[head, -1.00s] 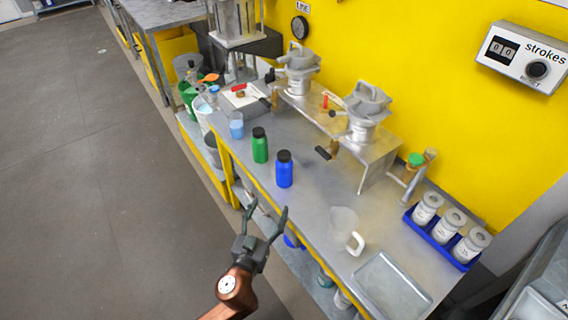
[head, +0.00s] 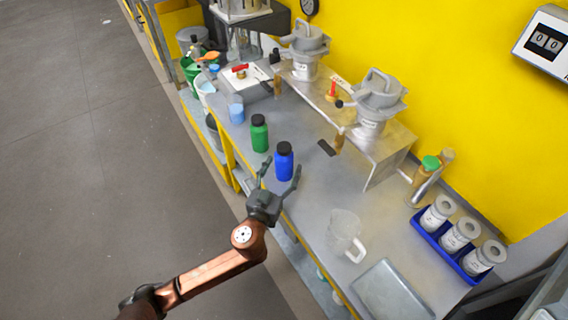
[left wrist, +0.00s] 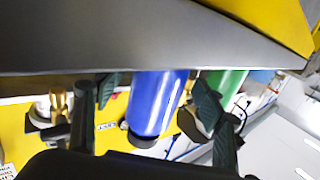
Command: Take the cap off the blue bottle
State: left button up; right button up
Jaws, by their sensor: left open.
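The blue bottle (head: 284,165) stands upright on the grey bench with its black cap (head: 284,148) on. My left gripper (head: 280,174) is open, its two fingers spread at the bottle's near side in the head view. In the left wrist view the picture is upside down; the blue bottle (left wrist: 157,100) shows between the open fingers (left wrist: 165,92), with its dark cap (left wrist: 141,140) at the lower end. Whether a finger touches the bottle cannot be told. My right gripper is not in view.
A green bottle (head: 259,134) stands close to the left of the blue one. A clear jug (head: 343,228) and a metal tray (head: 392,291) are to the right. A metal stand (head: 385,150) with grey devices is behind. A blue rack (head: 446,252) holds white jars.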

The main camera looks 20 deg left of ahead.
pick_arm(q)
jog(key=shift+w+d, duration=0.1)
jog(key=shift+w, duration=0.7)
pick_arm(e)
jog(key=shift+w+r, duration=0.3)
pick_arm(q)
jog(key=c, duration=1.4)
jog(key=shift+r, duration=0.1)
jog(key=shift+c, duration=0.5)
